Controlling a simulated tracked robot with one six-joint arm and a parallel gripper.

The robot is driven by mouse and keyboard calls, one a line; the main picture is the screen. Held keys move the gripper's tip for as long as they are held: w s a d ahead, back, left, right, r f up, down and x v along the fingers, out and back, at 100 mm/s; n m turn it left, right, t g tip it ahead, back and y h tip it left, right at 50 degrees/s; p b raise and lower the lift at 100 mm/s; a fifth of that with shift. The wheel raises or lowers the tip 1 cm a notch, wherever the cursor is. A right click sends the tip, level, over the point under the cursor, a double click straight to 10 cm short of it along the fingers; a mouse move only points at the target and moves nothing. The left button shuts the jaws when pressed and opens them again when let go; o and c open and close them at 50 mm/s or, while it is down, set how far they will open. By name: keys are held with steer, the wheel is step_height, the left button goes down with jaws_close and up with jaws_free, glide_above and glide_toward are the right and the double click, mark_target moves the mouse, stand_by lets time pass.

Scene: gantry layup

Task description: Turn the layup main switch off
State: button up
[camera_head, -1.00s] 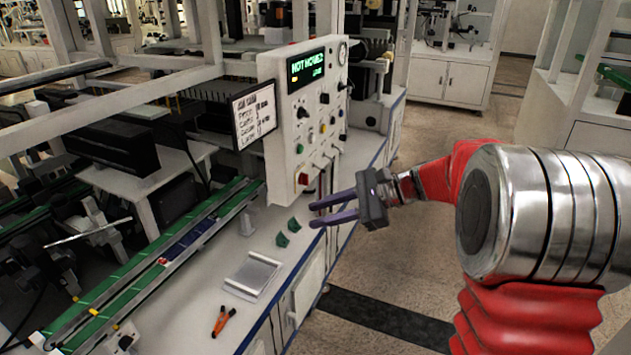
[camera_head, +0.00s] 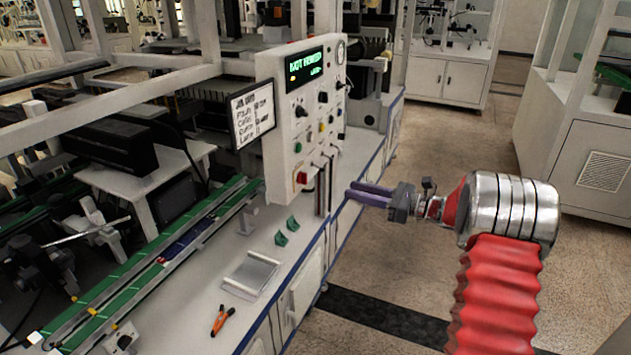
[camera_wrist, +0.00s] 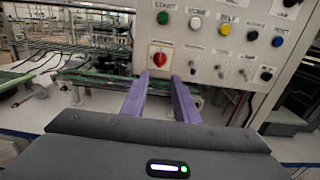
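The control panel (camera_head: 296,120) is a white upright box on the bench. A red rotary switch (camera_head: 302,178) sits at its lower left corner; it also shows in the wrist view (camera_wrist: 159,57) on a pale plate. The angle of its handle is too small to read surely. My gripper (camera_head: 354,190) has two purple fingers, apart and empty, to the right of the panel and pointing toward it. In the wrist view the fingertips (camera_wrist: 160,76) lie just below the red switch, one to each side of it. I see no contact with the switch.
Green, white, yellow and blue buttons (camera_wrist: 222,27) and small toggles are above and right of the switch. A lit display (camera_head: 306,68) tops the panel and a sign (camera_head: 253,112) hangs left. Orange-handled pliers (camera_head: 222,320) lie on the bench. The aisle floor is clear.

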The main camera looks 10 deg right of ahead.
mark_target(303, 178)
steer(key=shift+a, duration=0.15)
steer(key=x, duration=1.3)
steer(key=shift+w+a, duration=0.25)
steer(key=shift+c, duration=0.2)
jaws_close()
